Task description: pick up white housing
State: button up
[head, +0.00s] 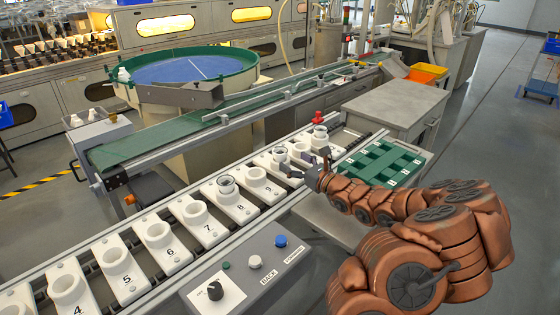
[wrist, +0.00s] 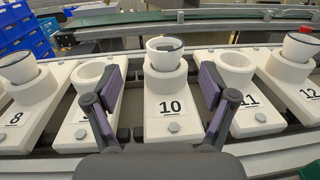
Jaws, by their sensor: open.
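A white housing (wrist: 164,56) with a dark opening stands upright in the holder marked 10 (wrist: 171,124), centred in the wrist view; it also shows in the head view (head: 280,157). My gripper (wrist: 162,82) is open and empty, its two dark-purple fingers one on each side in the wrist view, in front of holder 10. I cannot tell whether they touch anything. In the head view my gripper (head: 306,171) is beside the conveyor, near that housing. Similar white housings sit in holder 8 (wrist: 17,68) and holder 12 (wrist: 301,46).
Holder 9 (wrist: 93,78) and holder 11 (wrist: 236,66) flank it and look empty. A control panel (head: 250,268) with a knob and buttons stands at the front. A green tray (head: 377,167) lies to the right. A green belt (head: 160,140) runs behind the holders.

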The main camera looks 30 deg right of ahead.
aim_at(285, 155)
jog(key=shift+w+a+f+p, duration=0.1)
jog(key=shift+w+a+p, duration=0.1)
jog(key=shift+w, duration=1.75)
jog(key=shift+w+a+p, duration=0.1)
jog(key=shift+w+p, duration=0.05)
jog(key=shift+w, duration=1.75)
jog(key=shift+c, duration=0.4)
jog(key=c, duration=1)
